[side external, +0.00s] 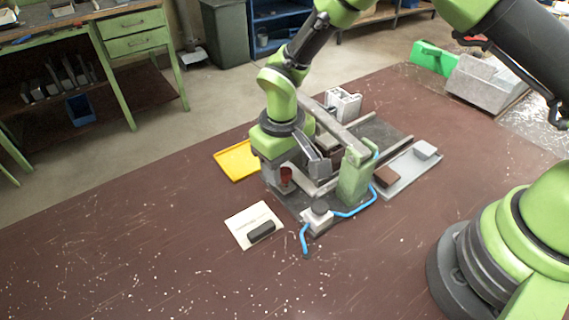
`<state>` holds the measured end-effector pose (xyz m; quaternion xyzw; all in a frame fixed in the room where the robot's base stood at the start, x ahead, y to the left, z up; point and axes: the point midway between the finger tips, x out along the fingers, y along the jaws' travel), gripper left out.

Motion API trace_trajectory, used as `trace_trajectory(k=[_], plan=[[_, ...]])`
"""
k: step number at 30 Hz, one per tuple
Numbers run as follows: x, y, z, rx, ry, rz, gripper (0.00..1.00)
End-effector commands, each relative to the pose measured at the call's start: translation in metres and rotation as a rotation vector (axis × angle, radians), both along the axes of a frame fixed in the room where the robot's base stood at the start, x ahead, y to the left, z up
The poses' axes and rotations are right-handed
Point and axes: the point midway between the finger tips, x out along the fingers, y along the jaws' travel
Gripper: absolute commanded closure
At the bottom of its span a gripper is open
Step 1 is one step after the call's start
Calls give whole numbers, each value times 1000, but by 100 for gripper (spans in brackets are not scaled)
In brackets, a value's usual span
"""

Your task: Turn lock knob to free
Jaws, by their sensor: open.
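A small dark red knob (287,174) stands at the front left of the clamp fixture and looks like the lock knob. My gripper (293,172) points down over it with its jaws open. One grey finger is left of the knob and the other is right of it, and I cannot tell whether either touches it. The knob's marking and turned position are too small to read. The clamp fixture (357,178) has a green block, grey rails and a dark base plate. My gripper and wrist hide part of its left side.
A grey round button on a white box (318,220) with a blue hose (352,212) is at the front. A cream card (240,219) with a dark block, a yellow tray (232,163) and a grey tray (418,172) with blocks surround the fixture. The table's front left is clear.

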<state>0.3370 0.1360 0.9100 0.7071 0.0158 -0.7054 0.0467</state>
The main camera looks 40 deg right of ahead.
Motion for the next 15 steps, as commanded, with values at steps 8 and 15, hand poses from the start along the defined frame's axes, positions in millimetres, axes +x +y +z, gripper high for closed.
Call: trace_trajectory(k=[8, 15], plan=[[0, 0, -4, 1, -1, 0, 47], [0, 0, -4, 1, -1, 1, 89]])
